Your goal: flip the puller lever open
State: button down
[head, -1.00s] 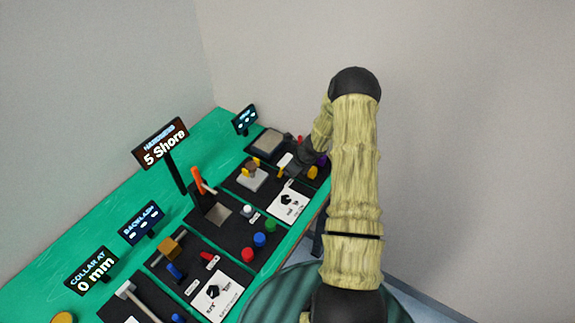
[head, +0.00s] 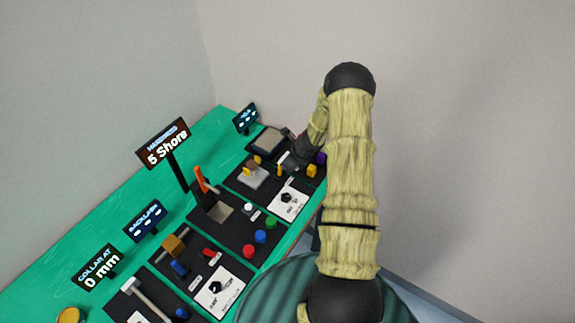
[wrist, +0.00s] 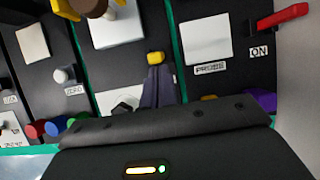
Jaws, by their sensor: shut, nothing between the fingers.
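My gripper is shut and empty, pointing down over the black panels; its dark fingers show in the wrist view (wrist: 157,88) and small in the head view (head: 288,163). A small yellow lever tip (wrist: 155,58) is right at the fingertips; it also stands upright in the head view (head: 280,170). I take it to be the puller lever, but no label confirms this. Whether the fingers touch it, I cannot tell. Left of it is a pale block (wrist: 117,27) with a brown round part (wrist: 88,7) and a yellow part (wrist: 64,9) above.
A red lever (wrist: 283,17) by an ON label and a pale plate marked PROBE (wrist: 207,40) lie to the right. Yellow and purple knobs (wrist: 260,101) sit near the gripper body. An orange lever (head: 201,180) and a sign (head: 163,143) stand further left.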

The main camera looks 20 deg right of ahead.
jog(key=shift+r, duration=0.2)
jog(key=p+v, duration=0.6)
jog(key=v, duration=0.3)
jog(key=shift+w+a+r, duration=0.15)
jog(key=shift+w+r, duration=0.1)
jog(key=shift+r, duration=0.35)
